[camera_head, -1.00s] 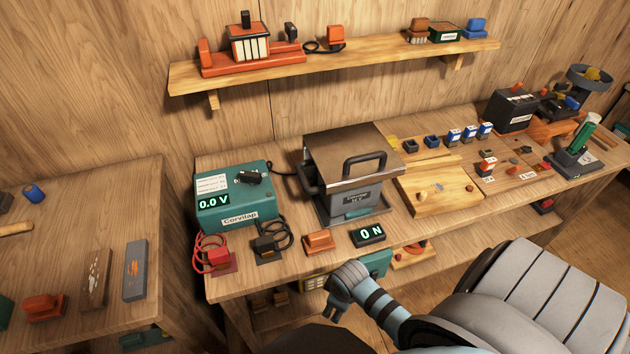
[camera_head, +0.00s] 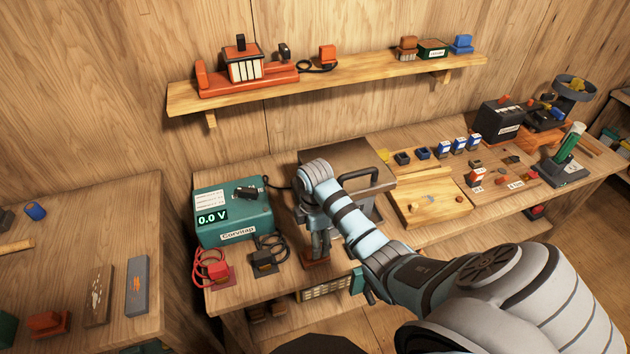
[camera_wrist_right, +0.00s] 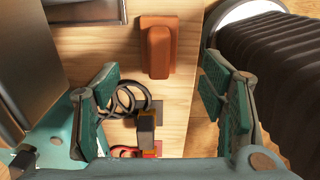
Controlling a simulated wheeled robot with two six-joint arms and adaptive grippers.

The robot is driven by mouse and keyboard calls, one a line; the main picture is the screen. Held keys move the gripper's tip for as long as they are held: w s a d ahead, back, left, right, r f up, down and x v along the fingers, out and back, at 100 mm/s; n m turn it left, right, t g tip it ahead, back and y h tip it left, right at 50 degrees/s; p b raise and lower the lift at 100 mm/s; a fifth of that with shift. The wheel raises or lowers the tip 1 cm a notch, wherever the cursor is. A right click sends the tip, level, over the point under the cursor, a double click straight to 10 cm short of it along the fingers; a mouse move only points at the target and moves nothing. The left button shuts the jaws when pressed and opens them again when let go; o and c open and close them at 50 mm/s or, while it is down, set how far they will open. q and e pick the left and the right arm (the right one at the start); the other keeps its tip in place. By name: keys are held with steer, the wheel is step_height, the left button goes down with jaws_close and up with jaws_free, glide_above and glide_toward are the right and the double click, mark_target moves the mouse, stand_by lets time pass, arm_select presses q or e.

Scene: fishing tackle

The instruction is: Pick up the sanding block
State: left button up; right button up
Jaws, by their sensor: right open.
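An orange block with a raised grip, which looks like the sanding block, sits on the front edge of the middle bench (camera_head: 225,292). In the head view only part of the block (camera_head: 312,258) shows under my right gripper (camera_head: 319,243). In the right wrist view the block (camera_wrist_right: 157,50) lies ahead, between the lines of the two open fingers of my right gripper (camera_wrist_right: 157,72). The fingers point down over it and hold nothing; I see no contact. My left gripper is not in view.
A metal box with handles (camera_head: 352,158) stands just behind the block. A teal power supply (camera_head: 233,215) and clips with red and black cables (camera_head: 262,262) are to its left. A wooden board (camera_head: 432,210) is to the right.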

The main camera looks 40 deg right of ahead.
step_height(320, 180, down, 7)
steer(key=shift+f+b, duration=0.1)
steer(key=shift+b, duration=0.7)
steer(key=c, duration=1.3)
step_height(320, 180, up, 10)
steer(key=shift+r+p, duration=0.15)
steer(key=shift+p, duration=0.95)
